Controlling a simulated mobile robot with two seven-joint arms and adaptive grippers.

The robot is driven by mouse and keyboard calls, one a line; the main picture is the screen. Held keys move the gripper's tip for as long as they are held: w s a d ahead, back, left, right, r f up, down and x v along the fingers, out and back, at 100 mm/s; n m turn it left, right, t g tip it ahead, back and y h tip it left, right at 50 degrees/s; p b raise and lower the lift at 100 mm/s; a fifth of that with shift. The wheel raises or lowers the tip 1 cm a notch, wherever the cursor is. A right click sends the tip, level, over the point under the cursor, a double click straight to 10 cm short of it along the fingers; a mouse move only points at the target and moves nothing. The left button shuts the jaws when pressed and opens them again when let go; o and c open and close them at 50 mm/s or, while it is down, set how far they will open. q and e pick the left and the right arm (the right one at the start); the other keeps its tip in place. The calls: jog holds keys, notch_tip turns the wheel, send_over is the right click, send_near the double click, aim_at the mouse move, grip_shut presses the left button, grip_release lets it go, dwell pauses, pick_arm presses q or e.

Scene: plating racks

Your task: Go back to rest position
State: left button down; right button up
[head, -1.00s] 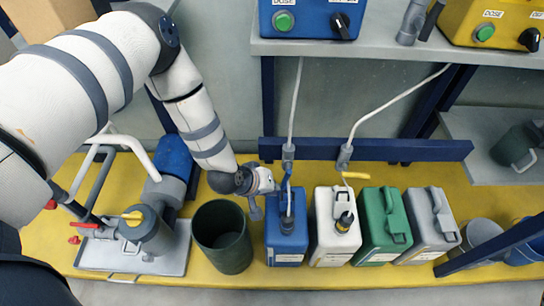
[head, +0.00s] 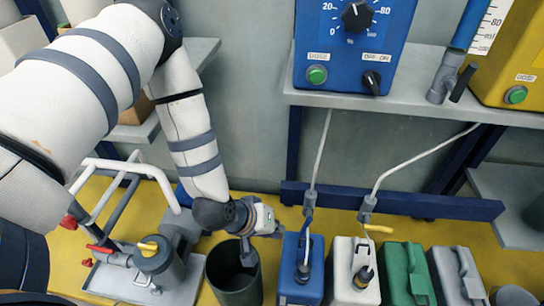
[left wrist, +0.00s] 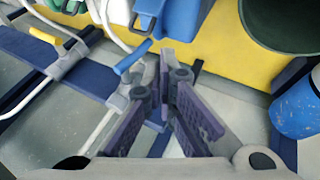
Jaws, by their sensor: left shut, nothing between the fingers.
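My left gripper (head: 264,228) is shut and empty. In the head view it hangs above the gap between the dark green bucket (head: 236,284) and the blue canister (head: 300,268), apart from the canister's hose fitting (head: 308,203). Its purple finger pads (left wrist: 192,110) show close up in the left wrist view, with nothing between them. My right gripper is not in view.
White (head: 345,270), green (head: 405,272) and grey (head: 455,275) canisters stand right of the blue one. A shelf (head: 420,112) with a blue dosing box (head: 352,45) is above. A pump with white pipes (head: 120,170) is at left.

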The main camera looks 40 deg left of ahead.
pick_arm(q)
jog(key=v, duration=0.2)
jog(key=shift+s+r, duration=0.15)
jog(key=shift+r, duration=0.05)
